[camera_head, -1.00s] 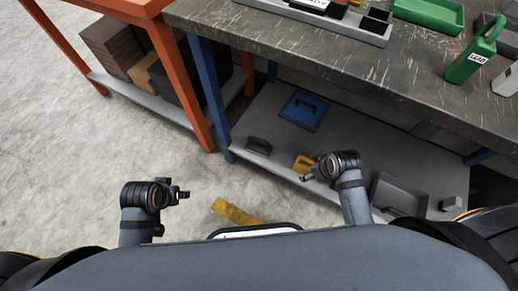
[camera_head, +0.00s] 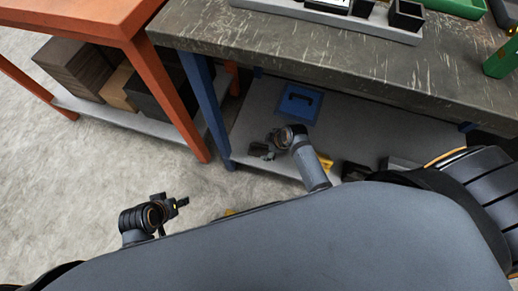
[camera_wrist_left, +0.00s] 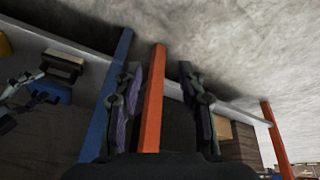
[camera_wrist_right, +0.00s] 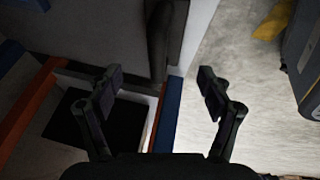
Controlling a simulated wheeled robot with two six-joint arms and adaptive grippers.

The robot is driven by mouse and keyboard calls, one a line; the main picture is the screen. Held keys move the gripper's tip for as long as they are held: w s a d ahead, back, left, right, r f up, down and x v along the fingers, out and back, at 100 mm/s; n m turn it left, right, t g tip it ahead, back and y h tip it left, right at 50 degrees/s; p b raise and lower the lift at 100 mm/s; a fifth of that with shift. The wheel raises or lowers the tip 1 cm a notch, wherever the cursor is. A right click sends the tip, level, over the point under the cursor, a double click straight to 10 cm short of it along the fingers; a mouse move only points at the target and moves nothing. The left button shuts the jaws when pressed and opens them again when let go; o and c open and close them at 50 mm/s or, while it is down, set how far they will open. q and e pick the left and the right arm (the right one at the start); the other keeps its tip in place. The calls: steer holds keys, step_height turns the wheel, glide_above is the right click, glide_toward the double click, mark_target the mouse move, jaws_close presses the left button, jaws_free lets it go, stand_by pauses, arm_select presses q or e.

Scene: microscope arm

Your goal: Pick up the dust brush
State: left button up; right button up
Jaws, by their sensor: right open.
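The dust brush, a dark block with a pale underside (camera_wrist_left: 62,64), lies on the lower grey shelf near its front edge. In the head view the brush (camera_head: 256,148) is partly covered by my right gripper (camera_head: 270,146).
A blue item with a black handle (camera_head: 298,103) lies behind the brush. A yellow item (camera_head: 326,162) is to its right. A blue table leg (camera_head: 207,100) and an orange leg (camera_head: 181,90) stand to the left. The worktop (camera_head: 300,45) overhangs the shelf.

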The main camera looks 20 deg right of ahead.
mark_target(264, 148)
steer(key=b+x, duration=0.1)
steer(key=x, duration=0.3)
steer(key=shift+s, duration=0.1)
steer(key=shift+a+f+b, duration=0.3)
steer(key=shift+f+b, duration=0.35)
steer(key=shift+b, duration=0.1)
arm_select(q)
steer(key=w+r+t, duration=0.7)
steer(key=w+t, duration=0.1)
steer(key=w, duration=0.4)
arm_select(e)
steer(key=shift+w+a+f+b, duration=0.3)
steer(key=shift+f+b, duration=0.15)
steer(key=shift+f, duration=0.2)
steer(key=shift+b+x, duration=0.7)
steer(key=shift+x, duration=0.3)
steer(key=shift+f, duration=0.1)
steer(key=c, duration=1.4)
arm_select(q)
steer(key=w+r+t, duration=0.5)
steer(key=r+t, duration=0.1)
steer(key=r, duration=0.7)
steer(key=shift+a, duration=0.4)
steer(key=shift+w+f, duration=0.1)
steer(key=shift+w, duration=0.05)
